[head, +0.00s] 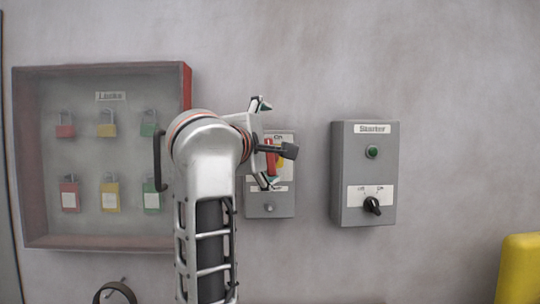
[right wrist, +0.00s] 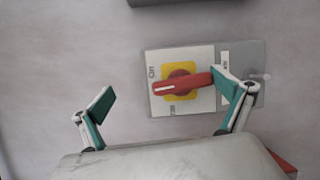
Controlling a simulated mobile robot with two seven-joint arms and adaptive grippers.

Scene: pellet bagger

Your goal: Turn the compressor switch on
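A grey switch box with a red rotary handle (right wrist: 185,84) on a yellow plate shows in the right wrist view. In the head view the box (head: 268,208) is partly hidden by my right arm, and the red handle (head: 270,158) stands upright there. White plates on it carry small lettering, one reading ON. My right gripper (head: 264,143) is in front of the handle. In the right wrist view its fingers (right wrist: 165,93) are spread wide, with one fingertip at or near the handle's right end; contact is unclear. My left gripper is out of view.
A second grey box (head: 339,170) with a green lamp and a black knob hangs to the right. A red-framed cabinet (head: 100,243) with several padlocks hangs at left. A yellow object (head: 520,270) stands at lower right. Bare wall lies between.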

